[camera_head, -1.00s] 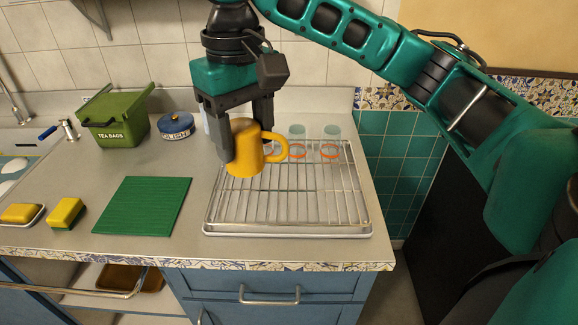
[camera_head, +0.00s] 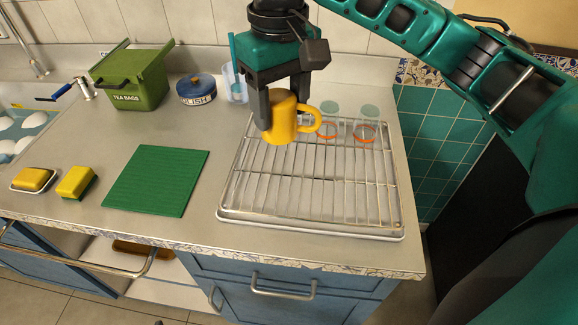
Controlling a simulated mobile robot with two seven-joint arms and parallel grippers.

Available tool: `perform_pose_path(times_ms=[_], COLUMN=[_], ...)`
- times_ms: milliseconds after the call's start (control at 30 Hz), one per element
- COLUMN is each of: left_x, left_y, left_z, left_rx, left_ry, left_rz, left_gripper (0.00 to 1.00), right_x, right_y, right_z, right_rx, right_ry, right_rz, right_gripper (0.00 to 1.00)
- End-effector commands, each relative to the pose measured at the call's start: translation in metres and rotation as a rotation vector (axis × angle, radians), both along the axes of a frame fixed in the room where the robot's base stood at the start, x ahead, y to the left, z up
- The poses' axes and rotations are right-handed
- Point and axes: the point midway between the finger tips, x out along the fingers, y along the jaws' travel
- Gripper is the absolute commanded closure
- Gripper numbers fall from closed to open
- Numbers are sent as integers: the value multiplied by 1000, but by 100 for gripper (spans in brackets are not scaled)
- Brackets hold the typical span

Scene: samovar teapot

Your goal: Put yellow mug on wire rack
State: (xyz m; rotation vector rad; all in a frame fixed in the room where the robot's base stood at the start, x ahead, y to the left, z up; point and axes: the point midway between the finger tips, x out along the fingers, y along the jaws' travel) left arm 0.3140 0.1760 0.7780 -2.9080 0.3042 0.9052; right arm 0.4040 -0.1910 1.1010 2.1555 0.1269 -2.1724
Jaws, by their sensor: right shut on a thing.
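The yellow mug (camera_head: 281,122) is in my right gripper (camera_head: 284,115), its handle pointing right. The gripper is shut on the mug, with a dark finger on its left side and one behind it to the right. The mug is over the back left part of the wire rack (camera_head: 310,197). I cannot tell whether its bottom touches the wires. The wire rack lies in a shallow metal tray on the counter. My left gripper is not in view.
Two clear glasses with orange bands, one of them a glass (camera_head: 366,122), stand at the rack's back right. A green mat (camera_head: 157,181), a green tea bag bin (camera_head: 133,84), a blue-lidded pot (camera_head: 196,90) and sponges (camera_head: 76,182) are to the left. The rack's front is clear.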

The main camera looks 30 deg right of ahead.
Motion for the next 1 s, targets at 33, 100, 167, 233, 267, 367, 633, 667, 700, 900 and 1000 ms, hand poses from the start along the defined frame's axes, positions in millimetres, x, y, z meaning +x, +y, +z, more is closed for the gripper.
perform_pose_path(times_ms=[33, 100, 167, 233, 267, 367, 633, 667, 700, 900, 1000], left_x=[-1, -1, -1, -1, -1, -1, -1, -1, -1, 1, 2], left_y=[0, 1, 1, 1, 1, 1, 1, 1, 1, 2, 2], left_z=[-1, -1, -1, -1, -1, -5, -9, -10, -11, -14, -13], left_rx=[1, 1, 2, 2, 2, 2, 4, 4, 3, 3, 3], left_ry=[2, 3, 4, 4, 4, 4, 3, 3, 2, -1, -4], left_rz=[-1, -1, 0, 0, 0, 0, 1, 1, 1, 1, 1], left_gripper=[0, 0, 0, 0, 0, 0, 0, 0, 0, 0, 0], right_x=[-1, -1, -2, -1, -1, -1, -1, -1, -1, -1, 0], right_y=[0, 0, 0, 0, -1, 0, 0, 0, -1, 0, 0], right_z=[-11, -29, -45, -62, -68, -87, -113, -118, -126, -153, -155], right_rx=[1, -1, -1, -2, -1, -1, -1, 0, -2, -1, 0], right_ry=[7, 5, 6, 5, 3, 1, 2, 2, 2, 0, -2], right_rz=[1, -1, 0, 0, 0, -1, 0, 0, 0, 0, 1], right_gripper=[82, 82, 82, 82, 82, 82, 82, 82, 82, 82, 82])
